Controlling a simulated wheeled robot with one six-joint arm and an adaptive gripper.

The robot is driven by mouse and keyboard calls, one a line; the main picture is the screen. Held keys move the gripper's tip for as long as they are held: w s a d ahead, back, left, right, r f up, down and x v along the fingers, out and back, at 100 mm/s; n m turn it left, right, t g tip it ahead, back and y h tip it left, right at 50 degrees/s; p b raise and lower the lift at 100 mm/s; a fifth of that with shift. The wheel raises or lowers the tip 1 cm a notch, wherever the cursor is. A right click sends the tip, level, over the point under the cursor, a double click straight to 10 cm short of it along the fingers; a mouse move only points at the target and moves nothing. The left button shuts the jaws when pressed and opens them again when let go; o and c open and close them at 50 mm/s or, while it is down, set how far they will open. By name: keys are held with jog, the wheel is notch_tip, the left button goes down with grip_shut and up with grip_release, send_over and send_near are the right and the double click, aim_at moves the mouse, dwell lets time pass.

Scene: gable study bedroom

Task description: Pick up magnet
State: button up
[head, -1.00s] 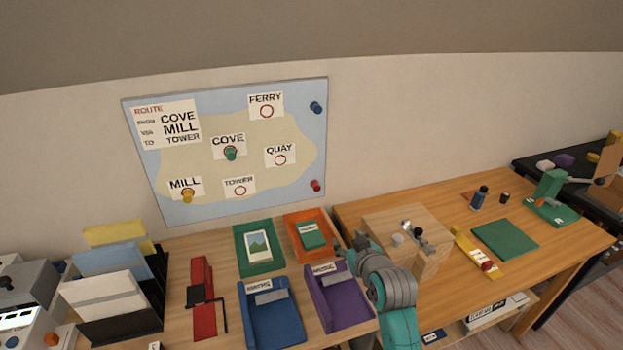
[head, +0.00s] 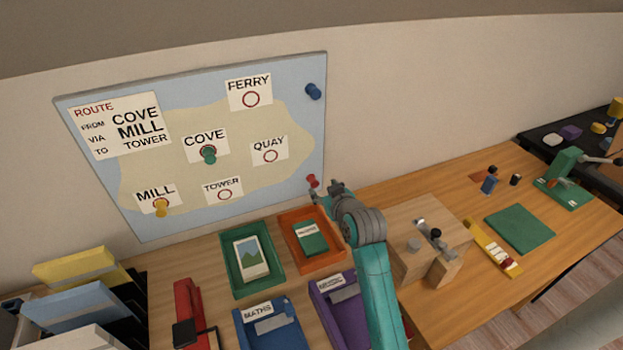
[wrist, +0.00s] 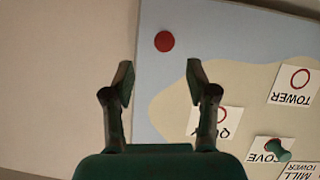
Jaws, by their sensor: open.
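The red magnet (head: 311,181) is on the lower right edge area of the map board (head: 240,65). In the wrist view the red magnet (wrist: 164,41) shows as a round disc beyond my fingertips, roughly between them. My gripper (wrist: 159,75) is open and empty, apart from the magnet. In the head view my gripper (head: 322,190) is close to the red magnet and partly overlaps it. A green magnet (head: 209,155) is at COVE, a yellow magnet (head: 161,208) at MILL, and a blue magnet (head: 313,91) near the upper right edge.
Below the board are a green tray (head: 233,287) with a picture card and an orange tray (head: 325,264). A wooden block stand (head: 405,222) is to the right of my arm. Bare wall lies right of the board.

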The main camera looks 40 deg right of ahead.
aim_at(315, 183)
jog(key=shift+a+x, duration=0.15)
jog(key=shift+x, duration=1.7)
jog(key=shift+a+x, duration=0.15)
jog(key=shift+x, duration=1.65)
jog(key=shift+f, duration=0.15)
jog(key=c, duration=1)
